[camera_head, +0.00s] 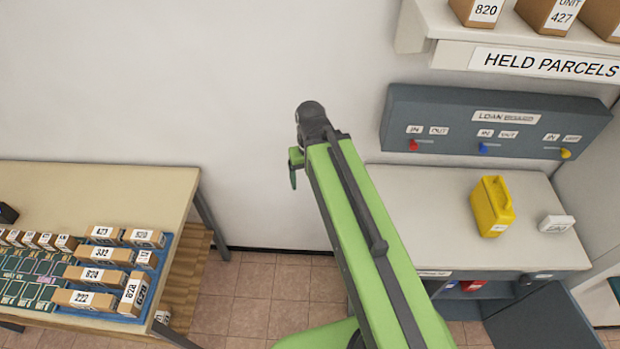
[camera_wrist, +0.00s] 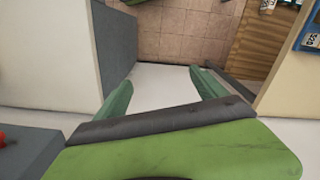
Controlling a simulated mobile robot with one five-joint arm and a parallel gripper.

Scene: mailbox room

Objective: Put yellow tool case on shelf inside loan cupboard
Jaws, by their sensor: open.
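The yellow tool case (camera_head: 492,207) stands upright on top of the white-topped loan cupboard (camera_head: 425,205), toward its right part. Below the top, the cupboard's front is open, and red and blue items (camera_head: 470,286) show inside; the shelf itself is mostly hidden. A dark grey door panel (camera_head: 545,322) hangs open at the lower right. My gripper (camera_head: 296,168) is raised left of the cupboard, in front of the wall, well apart from the case. In the wrist view its two green fingers (camera_wrist: 162,92) are spread, with nothing between them.
A loan board (camera_head: 490,122) with red, blue and yellow pegs stands behind the cupboard top. A small white labelled block (camera_head: 556,223) lies right of the case. A held-parcels shelf (camera_head: 445,22) overhangs above. A table (camera_head: 90,185) with several boxes is left; tiled floor lies between.

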